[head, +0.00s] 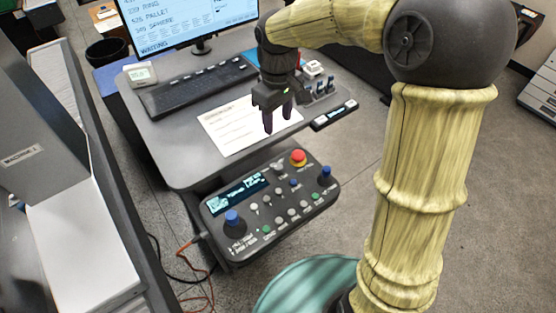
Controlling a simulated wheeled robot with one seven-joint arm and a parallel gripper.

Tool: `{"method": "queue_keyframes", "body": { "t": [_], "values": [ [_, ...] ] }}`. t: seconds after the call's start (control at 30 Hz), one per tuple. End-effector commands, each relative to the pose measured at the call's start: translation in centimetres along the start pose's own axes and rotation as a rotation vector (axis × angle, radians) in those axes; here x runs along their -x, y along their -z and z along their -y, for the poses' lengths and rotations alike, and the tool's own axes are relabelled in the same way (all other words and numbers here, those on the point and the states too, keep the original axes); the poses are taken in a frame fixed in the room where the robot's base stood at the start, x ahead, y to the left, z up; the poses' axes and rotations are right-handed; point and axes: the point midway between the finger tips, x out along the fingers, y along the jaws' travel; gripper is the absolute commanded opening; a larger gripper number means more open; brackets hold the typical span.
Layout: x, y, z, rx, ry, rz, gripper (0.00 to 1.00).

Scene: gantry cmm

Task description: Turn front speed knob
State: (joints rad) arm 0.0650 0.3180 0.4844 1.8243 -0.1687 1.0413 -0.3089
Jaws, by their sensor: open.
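A dark control box (290,229) sits low in front of the desk, its sloped face covered with controls. A grey knob (277,167) is near its top edge, left of a red mushroom button (298,157). A blue-topped control (326,171) is at the right end and a blue-topped stick (232,219) at the left end. The labels are too small to read, so I cannot tell which control is the front speed knob. My gripper (277,113) points down, open and empty, above the desk and behind the box, apart from all the controls.
The grey desk (180,155) holds a keyboard (198,84), a paper sheet (240,125), a monitor (185,18) and small tools at the right. A machine with a white top (80,240) stands at the left. Cables (190,260) hang left of the box. Floor is clear at the right.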

Motion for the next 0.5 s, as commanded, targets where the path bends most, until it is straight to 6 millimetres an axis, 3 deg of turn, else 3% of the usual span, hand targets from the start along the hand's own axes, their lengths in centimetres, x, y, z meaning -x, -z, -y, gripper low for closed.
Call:
{"method": "queue_keyframes", "body": {
  "t": [0.3, 0.5],
  "values": [
    [-0.3, -0.1, 0.0, -0.002, 0.000, 0.000, 0.47],
    [-2.1, -0.1, 0.0, -0.001, 0.001, 0.004, 0.47]
  ]
}}
